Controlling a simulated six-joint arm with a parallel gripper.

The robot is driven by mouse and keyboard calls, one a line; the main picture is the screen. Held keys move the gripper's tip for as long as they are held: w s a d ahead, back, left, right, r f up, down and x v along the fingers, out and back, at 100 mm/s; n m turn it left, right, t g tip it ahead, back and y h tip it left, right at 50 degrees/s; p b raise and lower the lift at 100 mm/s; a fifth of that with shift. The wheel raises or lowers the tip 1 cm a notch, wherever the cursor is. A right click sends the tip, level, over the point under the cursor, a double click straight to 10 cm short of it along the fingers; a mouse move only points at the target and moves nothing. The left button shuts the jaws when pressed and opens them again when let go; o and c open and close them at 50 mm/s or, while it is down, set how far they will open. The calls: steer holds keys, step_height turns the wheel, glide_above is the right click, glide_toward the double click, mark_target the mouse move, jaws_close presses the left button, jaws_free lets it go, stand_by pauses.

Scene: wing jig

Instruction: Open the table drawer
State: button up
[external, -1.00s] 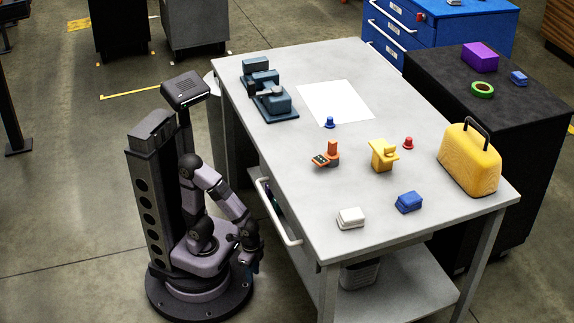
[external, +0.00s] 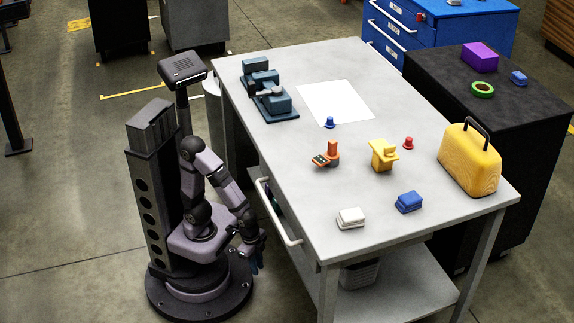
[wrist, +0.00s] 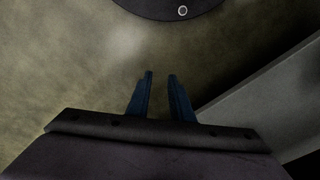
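The table drawer (external: 274,205) is in the left side of the grey table (external: 290,160), below the top. It has a long light bar handle (external: 292,240) on its front. The drawer stands slightly out, with dark contents showing through a narrow gap. My gripper (external: 257,262) hangs low to the left of the handle, apart from it and pointing down. In the wrist view, my gripper (wrist: 160,76) has two blue fingers with a gap between them and nothing in it. The handle is not seen in the wrist view.
On the tabletop are a yellow case (external: 468,165), a white block (external: 351,217), a blue block (external: 409,201) and a dark blue machine (external: 268,95). A lower shelf (external: 400,290) holds a grey bin (external: 360,274).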

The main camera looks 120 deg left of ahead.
steer(key=w+d+r+m+t+h+p, duration=0.15)
steer(key=d+r+p, duration=0.35)
steer(key=r+p, duration=0.8)
steer(key=w+d+r+m+t+h+p, duration=0.15)
steer(key=d+r+p, duration=0.45)
steer(key=r+p, duration=0.65)
steer(key=w+d+r+m+p, duration=0.2)
steer(key=d+r+p, duration=0.3)
steer(key=r+p, duration=0.8)
steer(key=s+a+r+n+g+y+p, duration=0.15)
steer(key=a+r+p, duration=0.45)
steer(key=r+p, duration=0.75)
steer(key=s+a+r+n+g+p, duration=0.1)
steer(key=s+a+r+n+p, duration=0.3)
steer(key=r+p, duration=0.9)
steer(key=s+a+r+g+y+p, duration=0.1)
steer(key=s+a+r+p, duration=0.1)
steer(key=a+r+p, duration=0.85)
steer(key=m+y+b, duration=0.2)
steer(key=m+b, duration=0.7)
steer(key=b, duration=1.6)
glide_toward(272, 211)
steer(key=shift+n+t, duration=0.25)
steer(key=shift+t, duration=0.2)
steer(key=shift+s+b+x, duration=0.15)
steer(key=shift+s+x, duration=0.05)
steer(key=shift+x, duration=1.75)
steer(key=shift+s+b+x, duration=0.15)
steer(key=shift+s+x, duration=0.05)
steer(key=shift+x, duration=1.75)
